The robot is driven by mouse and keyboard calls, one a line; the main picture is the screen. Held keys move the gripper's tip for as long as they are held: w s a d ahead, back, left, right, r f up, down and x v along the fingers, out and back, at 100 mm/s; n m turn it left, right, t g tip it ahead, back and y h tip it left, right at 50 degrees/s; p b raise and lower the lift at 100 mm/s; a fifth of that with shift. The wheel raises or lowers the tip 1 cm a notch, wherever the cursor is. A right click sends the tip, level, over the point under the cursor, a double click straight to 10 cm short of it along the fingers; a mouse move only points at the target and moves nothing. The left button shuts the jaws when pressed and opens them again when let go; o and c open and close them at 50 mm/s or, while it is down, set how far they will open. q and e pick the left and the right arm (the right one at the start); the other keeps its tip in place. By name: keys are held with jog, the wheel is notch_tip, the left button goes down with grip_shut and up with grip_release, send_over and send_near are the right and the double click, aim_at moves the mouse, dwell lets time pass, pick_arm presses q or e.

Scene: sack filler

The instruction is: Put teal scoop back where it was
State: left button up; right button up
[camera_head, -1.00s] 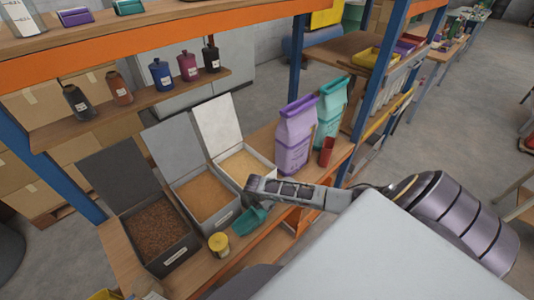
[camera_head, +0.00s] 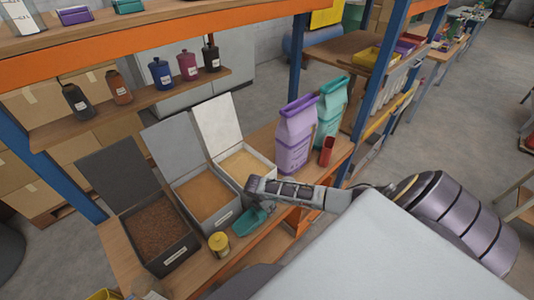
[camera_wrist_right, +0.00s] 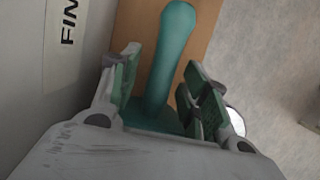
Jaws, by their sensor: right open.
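The teal scoop (camera_head: 250,218) lies on the wooden bench in front of the bins, near the bench's front edge. In the right wrist view its rounded handle (camera_wrist_right: 170,50) stands between the two fingers of my right gripper (camera_wrist_right: 163,88). The gripper is open, with a visible gap beside the handle at the right finger. In the head view my right gripper (camera_head: 256,192) hangs over the scoop and hides part of it. My left gripper is not in view.
Three open bins hold dark brown (camera_head: 157,224), tan (camera_head: 207,194) and pale (camera_head: 245,165) contents. A yellow tin (camera_head: 219,244) stands close left of the scoop. Purple (camera_head: 295,137) and teal (camera_head: 331,115) sacks and a red scoop (camera_head: 327,151) stand to the right.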

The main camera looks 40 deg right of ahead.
jog(key=shift+r, duration=0.1)
jog(key=v, duration=1.1)
jog(key=shift+r, duration=0.4)
